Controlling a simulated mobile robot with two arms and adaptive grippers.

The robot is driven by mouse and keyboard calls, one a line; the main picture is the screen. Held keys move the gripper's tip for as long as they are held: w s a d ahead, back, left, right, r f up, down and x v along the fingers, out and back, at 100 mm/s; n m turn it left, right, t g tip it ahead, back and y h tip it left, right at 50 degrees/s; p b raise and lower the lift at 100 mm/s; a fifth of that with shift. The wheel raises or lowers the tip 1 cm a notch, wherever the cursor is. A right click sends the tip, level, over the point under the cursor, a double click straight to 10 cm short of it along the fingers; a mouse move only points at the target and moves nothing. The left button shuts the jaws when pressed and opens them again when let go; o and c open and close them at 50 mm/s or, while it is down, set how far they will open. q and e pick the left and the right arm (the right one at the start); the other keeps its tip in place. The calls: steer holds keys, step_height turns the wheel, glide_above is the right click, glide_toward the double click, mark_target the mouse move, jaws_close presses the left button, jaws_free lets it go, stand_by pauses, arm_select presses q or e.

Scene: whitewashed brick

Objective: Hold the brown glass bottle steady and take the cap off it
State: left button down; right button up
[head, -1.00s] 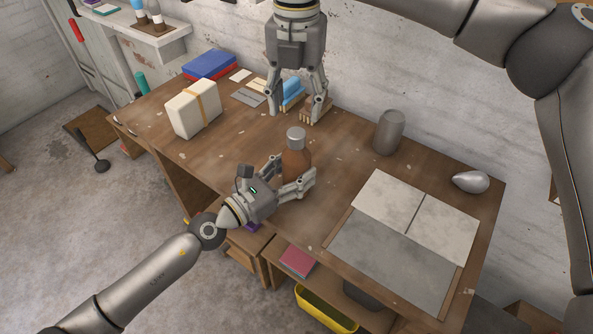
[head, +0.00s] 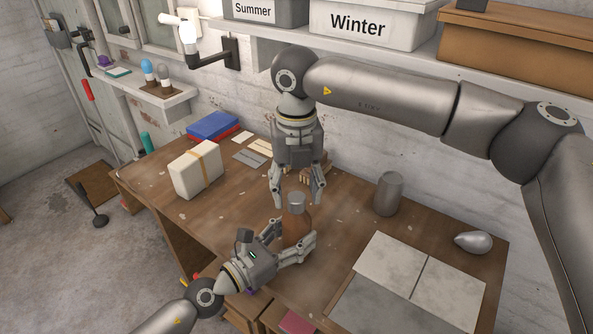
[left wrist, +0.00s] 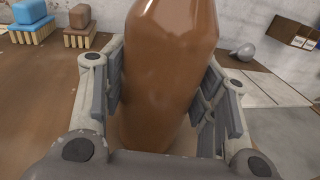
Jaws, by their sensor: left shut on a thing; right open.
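The brown glass bottle (head: 296,224) stands upright on the wooden table, with its grey cap (head: 296,199) on top. My left gripper (head: 293,244) is shut around the bottle's body, low down. In the left wrist view the bottle (left wrist: 168,75) fills the space between the two finger pads; its cap is out of that view. My right gripper (head: 297,198) points down from above, open. Its fingertips are to either side of the cap in the picture; I cannot tell whether they touch it.
A grey cylinder (head: 389,194) stands right of the bottle. Pale tiles (head: 420,275) and a silver bulb-shaped thing (head: 473,242) lie further right. A cream box (head: 196,170) stands left. Brushes (left wrist: 77,27) are behind the bottle. A shelf with bins (head: 365,25) hangs above.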

steer(key=shift+f, duration=1.25)
steer(key=c, duration=1.1)
steer(key=n, duration=0.5)
steer(key=shift+n, duration=0.3)
steer(key=n, duration=0.6)
steer(key=shift+r, duration=0.15)
steer(key=shift+r, duration=1)
